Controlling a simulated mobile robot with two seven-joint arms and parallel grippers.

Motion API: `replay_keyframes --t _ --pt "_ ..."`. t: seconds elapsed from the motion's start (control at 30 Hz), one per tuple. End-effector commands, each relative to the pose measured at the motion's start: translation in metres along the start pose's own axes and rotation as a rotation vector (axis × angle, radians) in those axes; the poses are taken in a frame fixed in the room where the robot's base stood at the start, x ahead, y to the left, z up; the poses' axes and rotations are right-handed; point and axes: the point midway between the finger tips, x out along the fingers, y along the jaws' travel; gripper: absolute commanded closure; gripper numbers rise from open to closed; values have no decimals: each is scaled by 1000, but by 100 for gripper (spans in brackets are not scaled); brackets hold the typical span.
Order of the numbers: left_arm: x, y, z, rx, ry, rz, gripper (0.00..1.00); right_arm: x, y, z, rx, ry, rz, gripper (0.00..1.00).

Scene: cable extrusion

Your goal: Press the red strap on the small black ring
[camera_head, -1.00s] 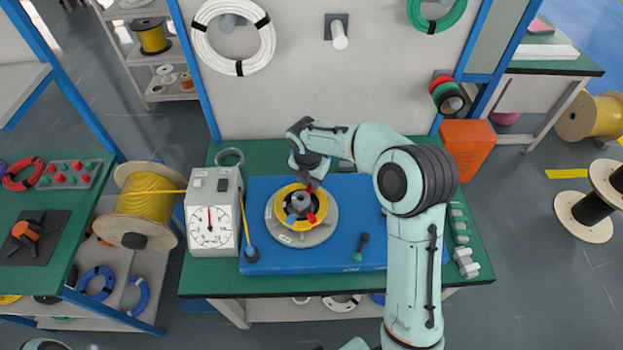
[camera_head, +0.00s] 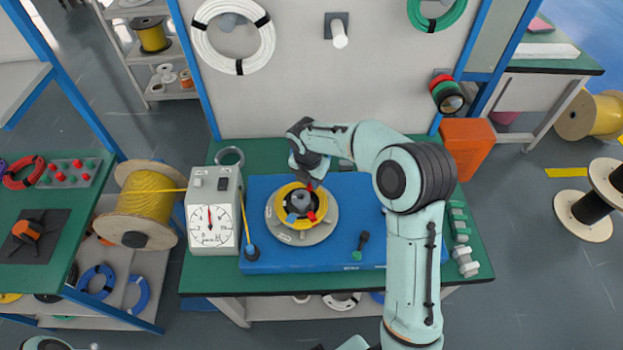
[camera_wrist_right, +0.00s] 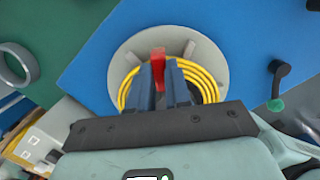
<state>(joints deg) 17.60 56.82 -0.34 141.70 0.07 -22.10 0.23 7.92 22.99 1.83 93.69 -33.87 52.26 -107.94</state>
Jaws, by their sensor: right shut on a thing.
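My right gripper (camera_head: 312,181) is at the back rim of the yellow cable coil (camera_head: 281,208), pointing down. In the right wrist view its blue fingers (camera_wrist_right: 160,70) are shut on a red strap (camera_wrist_right: 158,54), which sticks out past the fingertips. The coil sits on a round grey plate (camera_head: 324,231) around a grey hub (camera_head: 301,203). Blue and red pieces show inside the coil, in front of the hub. Dark material shows inside the coil, but I cannot tell whether it is the small black ring. My left gripper is out of view.
A white dial scale (camera_head: 212,218) stands left of the blue board (camera_head: 345,205). A dark-handled tool with a green end (camera_head: 361,244) lies right of the coil. An orange bin (camera_head: 466,144) stands at the back right. A grey ring (camera_head: 231,151) lies behind the scale.

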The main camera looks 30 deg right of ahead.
Motion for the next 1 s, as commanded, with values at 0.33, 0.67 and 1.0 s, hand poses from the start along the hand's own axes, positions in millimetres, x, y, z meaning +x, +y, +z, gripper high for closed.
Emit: replay_keyframes --t 0.33,0.67,1.0 --pt "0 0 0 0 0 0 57 2 -1 -1 0 3 -3 99" --pt "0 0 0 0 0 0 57 2 -1 -1 0 3 -4 52" --pt "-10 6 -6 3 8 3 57 -13 0 2 0 1 -1 52"
